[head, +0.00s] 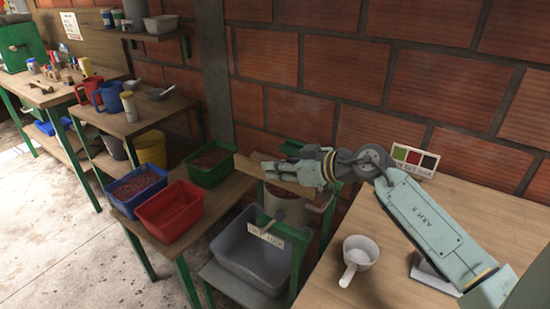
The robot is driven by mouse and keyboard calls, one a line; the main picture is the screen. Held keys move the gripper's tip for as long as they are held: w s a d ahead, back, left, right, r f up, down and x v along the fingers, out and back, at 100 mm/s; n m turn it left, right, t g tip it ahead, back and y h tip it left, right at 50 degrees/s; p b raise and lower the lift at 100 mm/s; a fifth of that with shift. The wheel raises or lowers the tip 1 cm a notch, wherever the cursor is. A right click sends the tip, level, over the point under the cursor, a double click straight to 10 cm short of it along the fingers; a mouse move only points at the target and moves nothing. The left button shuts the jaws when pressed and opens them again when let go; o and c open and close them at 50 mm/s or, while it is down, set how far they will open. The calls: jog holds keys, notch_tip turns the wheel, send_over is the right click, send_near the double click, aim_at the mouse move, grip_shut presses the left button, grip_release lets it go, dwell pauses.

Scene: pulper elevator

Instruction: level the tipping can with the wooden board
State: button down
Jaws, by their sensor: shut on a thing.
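The tipping can (317,212) is a pale grey container in a green frame, left of the right-hand table. Dark red contents show at its mouth, which is partly covered by my gripper and a strip of wood. My gripper (277,168) is over the can, pointing left, and is shut on what looks like the wooden board (296,185). This is a thin, light brown strip lying across the can's top. The fingers hide part of it. I cannot tell whether the board touches the rim or the contents.
Left are red (170,212), blue (124,206) and green (210,177) crates. A white scoop (357,262) lies on the right-hand table (325,285). A brick wall (330,60) stands close behind the arm.

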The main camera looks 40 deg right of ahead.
aim_at(277, 185)
jog(key=shift+s+r, duration=0.1)
jog(key=shift+s, duration=0.05)
jog(key=shift+a, duration=0.1)
jog(key=shift+f+b, duration=1.6)
jog(key=shift+f, duration=1.2)
jog(key=shift+w+d+p, duration=0.8)
jog(key=shift+w+d, duration=0.95)
jog(key=shift+d, duration=2.3)
jog(key=shift+w+d+p, duration=0.8)
jog(key=shift+w+d, duration=0.9)
jog(key=shift+d, duration=2.3)
jog(key=shift+r, duration=2.8)
jog(key=shift+s, duration=0.1)
